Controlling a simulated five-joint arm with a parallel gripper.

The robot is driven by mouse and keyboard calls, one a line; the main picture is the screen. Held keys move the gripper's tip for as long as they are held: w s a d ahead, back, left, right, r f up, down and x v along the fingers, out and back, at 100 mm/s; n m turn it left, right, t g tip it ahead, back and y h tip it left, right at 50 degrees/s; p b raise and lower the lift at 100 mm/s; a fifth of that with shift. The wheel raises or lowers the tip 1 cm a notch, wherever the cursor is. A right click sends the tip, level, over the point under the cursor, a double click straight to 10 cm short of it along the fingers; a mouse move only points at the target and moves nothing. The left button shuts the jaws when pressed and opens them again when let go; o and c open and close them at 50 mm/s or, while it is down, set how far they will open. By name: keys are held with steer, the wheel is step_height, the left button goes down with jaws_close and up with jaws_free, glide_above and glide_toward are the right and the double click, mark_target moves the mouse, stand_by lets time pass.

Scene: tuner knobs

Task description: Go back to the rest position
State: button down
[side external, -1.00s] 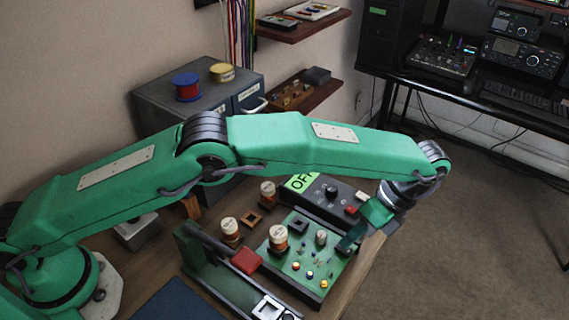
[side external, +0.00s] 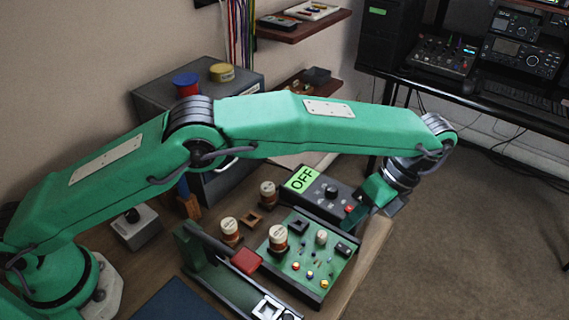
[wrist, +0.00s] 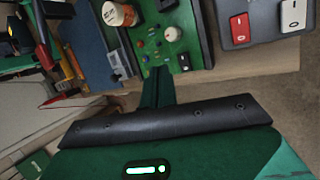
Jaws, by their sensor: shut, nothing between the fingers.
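My gripper (side external: 362,212) hangs from the green arm above the right end of the bench, to the right of the green tuner board (side external: 318,270). It is shut and holds nothing. In the wrist view its closed fingers (wrist: 157,92) point toward the board (wrist: 182,48), apart from it. The board carries a cream-topped coil (side external: 278,238), a pale round knob (side external: 321,237) and several small coloured parts.
A dark control box (side external: 332,193) with a green OFF display (side external: 302,179) stands behind the board. More coils (side external: 268,192) stand on the bench. A green frame with a red pad (side external: 246,261) is at the front. Open floor lies to the right.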

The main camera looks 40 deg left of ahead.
steer(key=shift+a, duration=0.1)
steer(key=a+r+n+t+h, duration=0.4)
steer(key=a+r+n, duration=0.5)
steer(key=a+r, duration=0.9)
steer(key=s+a+f+n+t, duration=0.2)
steer(key=s+a+n, duration=0.3)
steer(key=s+a, duration=0.3)
steer(key=s+a+f+n+t, duration=0.2)
steer(key=s+a+n+t, duration=0.2)
steer(key=s+a, duration=0.5)
steer(key=shift+s+a+f+n, duration=0.3)
steer(key=shift+a+n, duration=0.4)
steer(key=shift+n, duration=0.3)
